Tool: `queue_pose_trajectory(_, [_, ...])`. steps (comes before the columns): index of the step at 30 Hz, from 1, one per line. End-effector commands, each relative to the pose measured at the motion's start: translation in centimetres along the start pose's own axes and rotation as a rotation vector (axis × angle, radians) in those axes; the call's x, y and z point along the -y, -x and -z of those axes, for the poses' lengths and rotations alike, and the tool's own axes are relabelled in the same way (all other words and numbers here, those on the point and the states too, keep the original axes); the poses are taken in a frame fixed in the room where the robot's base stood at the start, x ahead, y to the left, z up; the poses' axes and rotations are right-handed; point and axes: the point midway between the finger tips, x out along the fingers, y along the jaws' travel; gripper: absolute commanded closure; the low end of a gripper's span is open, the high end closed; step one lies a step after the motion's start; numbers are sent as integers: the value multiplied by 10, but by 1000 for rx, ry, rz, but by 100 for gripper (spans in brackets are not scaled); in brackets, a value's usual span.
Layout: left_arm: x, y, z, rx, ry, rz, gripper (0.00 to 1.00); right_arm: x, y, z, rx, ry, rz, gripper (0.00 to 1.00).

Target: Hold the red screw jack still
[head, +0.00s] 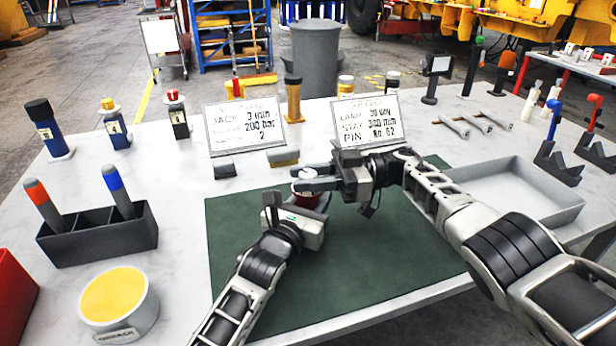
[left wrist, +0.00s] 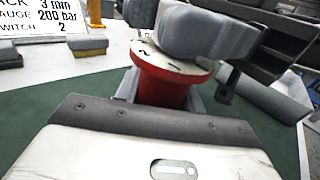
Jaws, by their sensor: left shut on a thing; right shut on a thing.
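The red screw jack (head: 309,200) stands upright at the back of the green mat (head: 350,265), mostly hidden by my grippers. Its red body and round flange show clearly in the left wrist view (left wrist: 163,88). My left gripper (head: 299,208) is shut around the red body from the front, low down. My right gripper (head: 316,184) comes from the right and is shut at the jack's pale top, above the flange. Its grey fingers cover much of that top in the left wrist view (left wrist: 200,35), so the exact grip is partly hidden.
Two sign cards, a left one (head: 245,126) and a right one (head: 367,118), stand behind the mat. A grey tray (head: 515,195) lies right. A dark holder (head: 100,238) with two markers and a yellow-topped round tub (head: 120,300) stand left. The mat's front is free beside my arms.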

Motion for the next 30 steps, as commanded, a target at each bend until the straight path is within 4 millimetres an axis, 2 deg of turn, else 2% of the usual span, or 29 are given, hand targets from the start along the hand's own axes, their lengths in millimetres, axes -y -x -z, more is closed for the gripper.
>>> queue_pose_trajectory(12, [3, 1, 1, -1, -3, 5, 100, 0, 1, -4, 8, -5, -3, 94])
queue_pose_trajectory(13, [3, 1, 1, -1, -3, 5, 100, 0, 1, -4, 7, -5, -3, 63])
queue_pose_trajectory(15, [3, 1, 1, -1, -2, 4, 100, 0, 1, -3, 6, -5, -2, 49])
queue_pose_trajectory(25, [2, 0, 2, -3, 1, 3, 100, 0, 1, 1, 2, -1, 0, 49])
queue_pose_trajectory(30, [2, 0, 2, -3, 2, 2, 100, -1, 2, 14, 2, 2, -1, 49])
